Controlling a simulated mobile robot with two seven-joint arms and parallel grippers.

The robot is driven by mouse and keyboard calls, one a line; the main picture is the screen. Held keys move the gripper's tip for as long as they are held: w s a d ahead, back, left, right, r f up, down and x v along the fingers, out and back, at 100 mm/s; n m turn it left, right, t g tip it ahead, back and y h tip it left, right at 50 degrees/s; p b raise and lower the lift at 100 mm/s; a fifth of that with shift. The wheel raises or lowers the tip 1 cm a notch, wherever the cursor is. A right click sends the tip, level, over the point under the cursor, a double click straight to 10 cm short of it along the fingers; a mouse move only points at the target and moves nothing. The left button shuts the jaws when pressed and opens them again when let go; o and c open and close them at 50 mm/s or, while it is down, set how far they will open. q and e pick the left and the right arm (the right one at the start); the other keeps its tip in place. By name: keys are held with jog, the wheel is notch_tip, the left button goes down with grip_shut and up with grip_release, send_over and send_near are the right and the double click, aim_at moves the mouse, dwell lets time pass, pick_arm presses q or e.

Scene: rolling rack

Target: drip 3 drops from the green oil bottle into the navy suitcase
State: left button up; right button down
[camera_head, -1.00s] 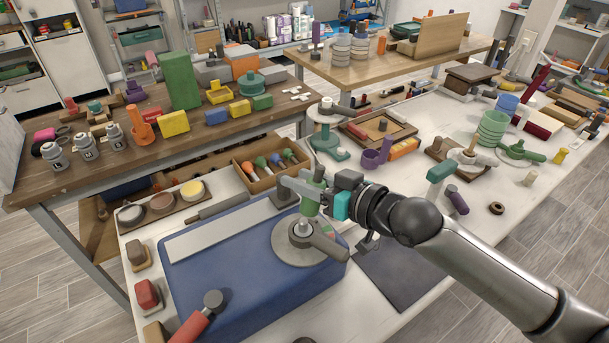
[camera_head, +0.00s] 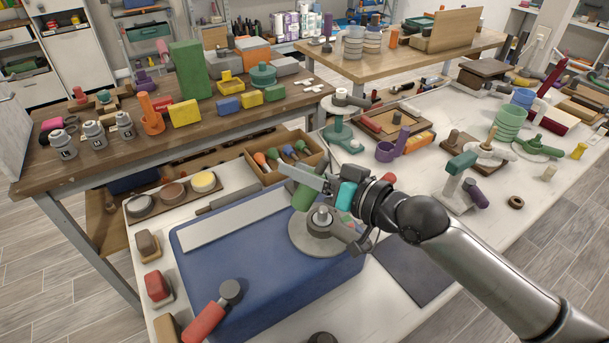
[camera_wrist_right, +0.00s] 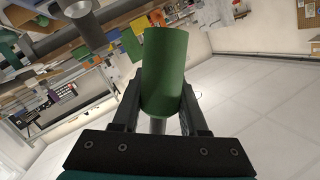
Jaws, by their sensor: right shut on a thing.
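The green oil bottle (camera_head: 303,196) is held tilted above the navy suitcase (camera_head: 215,280). My right gripper (camera_head: 312,180) is shut on it. In the right wrist view the bottle (camera_wrist_right: 164,70) sits between the two fingers of the right gripper (camera_wrist_right: 160,100), with a thin grey part showing below it. The suitcase is a blue box with a pale strip and a grey round disc (camera_head: 318,238) with a lever on top. The bottle is over the disc's back-left part. No drops can be made out. My left gripper is not in view.
A wooden box of colourful-handled tools (camera_head: 258,176) stands right behind the suitcase. A red-handled tool (camera_head: 208,320) lies at the suitcase's front. A dark flat mat (camera_head: 415,270) lies to its right. A green-based stand (camera_head: 338,130) rises behind the gripper.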

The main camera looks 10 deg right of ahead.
jog(key=f+m+b, duration=0.1)
jog(key=f+b, duration=0.1)
jog(key=b, duration=0.1)
jog(key=a+f+m+y+b, duration=0.1)
jog(key=f+m+b, duration=0.1)
jog(key=b, duration=0.2)
jog(key=shift+s+f+t, duration=0.1)
jog(key=shift+s+t, duration=0.1)
jog(key=shift+t, duration=0.1)
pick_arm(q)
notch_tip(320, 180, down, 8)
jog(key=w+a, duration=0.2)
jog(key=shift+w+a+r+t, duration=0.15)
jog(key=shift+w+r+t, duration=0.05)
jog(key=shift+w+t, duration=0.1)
pick_arm(e)
jog(key=shift+m, duration=0.3)
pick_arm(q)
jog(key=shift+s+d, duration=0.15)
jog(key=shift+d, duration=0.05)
pick_arm(e)
jog(key=shift+f, duration=0.15)
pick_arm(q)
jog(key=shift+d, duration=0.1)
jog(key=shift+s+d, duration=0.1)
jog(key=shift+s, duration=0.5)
pick_arm(e)
jog(key=shift+a, duration=0.1)
